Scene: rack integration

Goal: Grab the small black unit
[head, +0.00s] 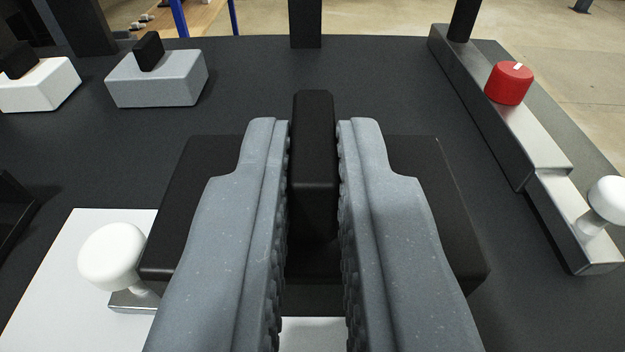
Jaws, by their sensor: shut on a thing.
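The small black unit (420,200) is a flat dark block with an upright black handle (315,150) on its top. It is in the middle of the head view. My gripper (314,130) reaches over it from the near side, with one grey finger on each side of the handle. The fingers are shut on the handle. The middle of the block's top is partly hidden behind the fingers. I cannot tell whether the block rests on the surface or is raised a little.
A grey block (160,85) and a white block (40,88), both with black handles, stand at the back left. A white knob (112,255) is close at the near left. A metal rail with a red knob (509,83) and a white knob (609,200) runs along the right.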

